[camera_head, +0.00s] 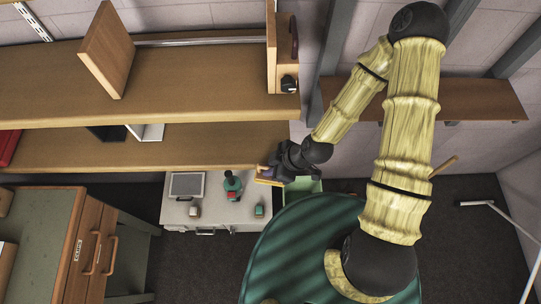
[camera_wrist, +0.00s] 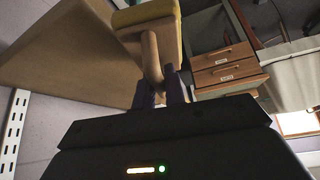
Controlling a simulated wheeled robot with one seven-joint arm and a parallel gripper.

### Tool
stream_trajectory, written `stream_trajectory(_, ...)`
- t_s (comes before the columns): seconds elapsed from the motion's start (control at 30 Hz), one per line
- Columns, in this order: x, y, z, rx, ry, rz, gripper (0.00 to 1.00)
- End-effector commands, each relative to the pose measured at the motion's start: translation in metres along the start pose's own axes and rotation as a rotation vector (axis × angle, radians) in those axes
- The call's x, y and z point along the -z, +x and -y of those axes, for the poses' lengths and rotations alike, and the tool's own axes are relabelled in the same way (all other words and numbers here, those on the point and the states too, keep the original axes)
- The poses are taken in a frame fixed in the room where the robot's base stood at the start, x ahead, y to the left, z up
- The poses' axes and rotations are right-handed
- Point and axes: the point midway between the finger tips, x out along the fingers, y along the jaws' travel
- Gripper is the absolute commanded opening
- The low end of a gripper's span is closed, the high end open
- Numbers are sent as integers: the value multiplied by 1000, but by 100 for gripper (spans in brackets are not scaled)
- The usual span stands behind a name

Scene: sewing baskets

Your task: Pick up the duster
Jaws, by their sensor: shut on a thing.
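The duster (camera_wrist: 150,50) has a tan wooden handle and a broad block with a yellow edge. In the wrist view it extends up from between the two dark purple fingers of my gripper (camera_wrist: 160,86), which are shut on the handle. In the head view my gripper (camera_head: 276,172) is near the middle, with the duster (camera_head: 267,181) at its left end, just beyond the front edge of the lower shelf. The fingers hide part of the handle.
Wooden shelves (camera_head: 190,95) fill the upper left. Below is a pale cabinet (camera_head: 215,215) with a dark green item (camera_head: 231,183) and small things on top. A light green bin (camera_head: 303,187) is close to my gripper. A drawer unit (camera_head: 90,245) stands lower left.

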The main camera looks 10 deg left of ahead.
Motion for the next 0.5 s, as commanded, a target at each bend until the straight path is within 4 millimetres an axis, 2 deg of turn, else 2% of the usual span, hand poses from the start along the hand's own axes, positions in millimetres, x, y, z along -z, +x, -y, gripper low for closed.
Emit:
stream_trajectory(0.03, 3, -6, 6, 6, 3, 1, 0)
stream_trajectory(0.5, -6, -8, 46, 3, 1, 0, 0)
